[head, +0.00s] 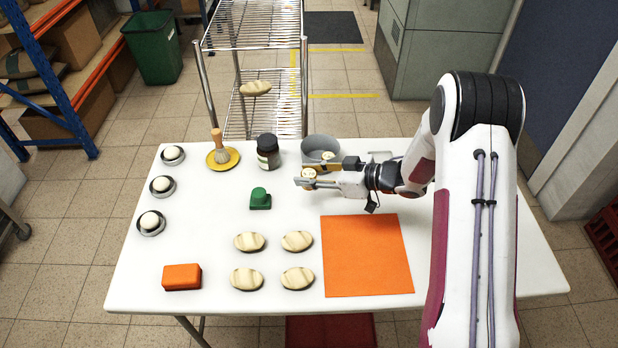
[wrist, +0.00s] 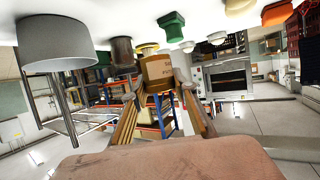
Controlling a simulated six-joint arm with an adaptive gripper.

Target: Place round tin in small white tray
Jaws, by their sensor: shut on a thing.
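My gripper (head: 308,175) is above the back middle of the table, pointing left. It is shut on the round tin (head: 309,173), a small cream and brown tin between the fingertips. In the wrist view, a brown labelled shape (wrist: 158,72) shows between the fingers (wrist: 160,108). The small white tray (head: 380,155) seems to be the pale rectangular outline at the back of the table, behind my arm. My arm partly hides it, and I cannot see its inside clearly. The tin is to the left of it, apart from it.
A grey pot (head: 318,143) stands just behind my gripper, with a small cream thing (head: 328,156) at it. A dark jar (head: 268,150), brush on a yellow plate (head: 231,160) and green block (head: 260,199) are left. An orange mat (head: 365,255) lies in front.

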